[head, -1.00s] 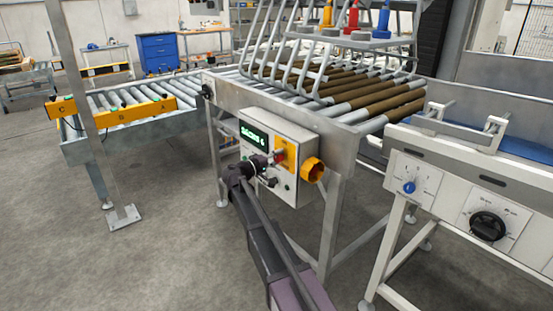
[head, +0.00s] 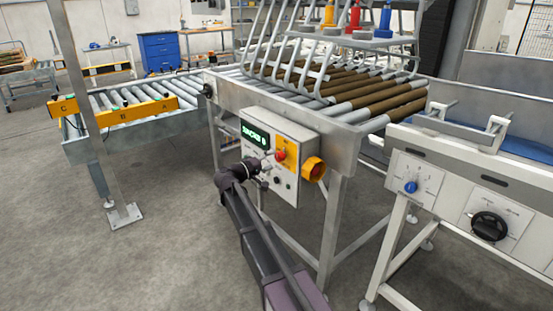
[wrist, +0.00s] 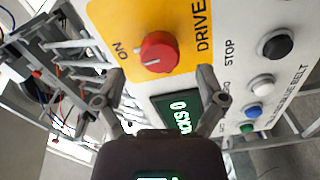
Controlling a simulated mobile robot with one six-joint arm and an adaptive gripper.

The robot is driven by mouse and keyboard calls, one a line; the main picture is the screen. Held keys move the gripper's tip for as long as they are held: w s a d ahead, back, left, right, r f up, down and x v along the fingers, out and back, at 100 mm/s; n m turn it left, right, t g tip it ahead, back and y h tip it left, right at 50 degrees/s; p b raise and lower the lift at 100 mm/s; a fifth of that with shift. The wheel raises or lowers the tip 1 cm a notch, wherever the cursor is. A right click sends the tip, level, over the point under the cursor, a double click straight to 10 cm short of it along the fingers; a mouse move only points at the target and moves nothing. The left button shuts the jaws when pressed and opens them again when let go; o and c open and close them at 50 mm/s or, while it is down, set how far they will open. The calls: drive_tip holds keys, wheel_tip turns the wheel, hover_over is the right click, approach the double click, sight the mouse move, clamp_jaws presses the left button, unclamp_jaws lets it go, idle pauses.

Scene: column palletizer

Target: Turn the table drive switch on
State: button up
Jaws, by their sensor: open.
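The drive switch is a red rotary knob (head: 281,155) on a yellow plate (head: 291,149), on the front of a pale control box. In the wrist view the knob (wrist: 157,52) sits upper middle, with "DRIVE" lettering to its right and "NO"-like letters to its left. A short pale mark shows on the knob's face; its exact setting is hard to tell. My gripper (wrist: 162,76) is open and empty, its two fingers spread either side of the knob's line and apart from it. In the head view my gripper (head: 265,163) is close in front of the box, left of the knob.
A green display (head: 254,136) is left of the knob, and a yellow-and-red round switch (head: 313,169) is at the box's right side. Several small buttons (wrist: 262,86) share the panel. A roller table (head: 345,105) stands behind; a white machine with dials (head: 460,190) is at right.

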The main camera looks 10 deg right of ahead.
drive_tip(key=v, duration=0.8)
drive_tip(key=shift+a, duration=0.2)
drive_tip(key=shift+s, duration=0.1)
drive_tip(key=s+d+f+m+g+y, duration=0.2)
drive_tip(key=s+d+f+g+y, duration=0.45)
drive_tip(key=s+d+f, duration=0.7)
drive_tip(key=s+f+m+g+y, duration=0.1)
drive_tip(key=s+f+g+y, duration=0.3)
drive_tip(key=s+y, duration=0.85)
drive_tip(key=s+r+t+h+p, duration=0.1)
drive_tip(key=s+r+h+p, duration=0.2)
drive_tip(key=r+p, duration=1.9)
drive_tip(key=shift+a+p, duration=0.45)
drive_tip(key=shift+p, duration=0.05)
drive_tip(key=shift+f+t, duration=0.1)
drive_tip(key=shift+t, duration=0.15)
